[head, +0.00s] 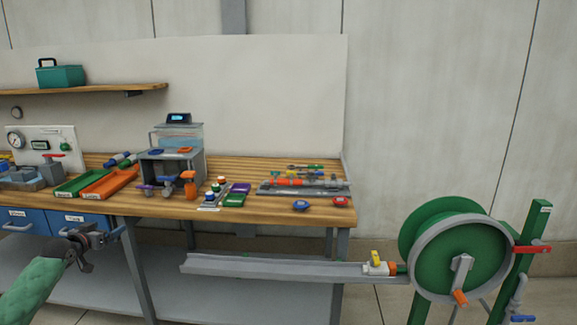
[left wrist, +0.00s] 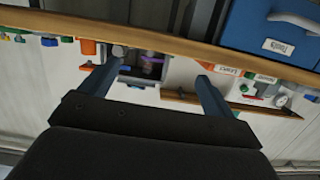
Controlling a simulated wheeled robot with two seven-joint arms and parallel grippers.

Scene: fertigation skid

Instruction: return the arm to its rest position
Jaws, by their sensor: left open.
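My left arm comes in from the lower left of the head view in a green sleeve. My left gripper (head: 112,234) is in front of the bench, just below its front edge and beside the blue drawers. In the left wrist view my left gripper (left wrist: 162,62) has its two fingers spread wide with nothing between them. That view is turned over, with the bench edge (left wrist: 150,40) and a blue drawer (left wrist: 285,35) at its top. My right gripper is in neither view.
The wooden bench (head: 240,207) carries a green tray (head: 75,187), an orange tray (head: 108,184), a clear tank (head: 178,137) and a grey rail with fittings. A blue drawer (head: 88,226) is close to my gripper. A green hose reel (head: 462,258) and long grey trough (head: 260,266) stand in front, right.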

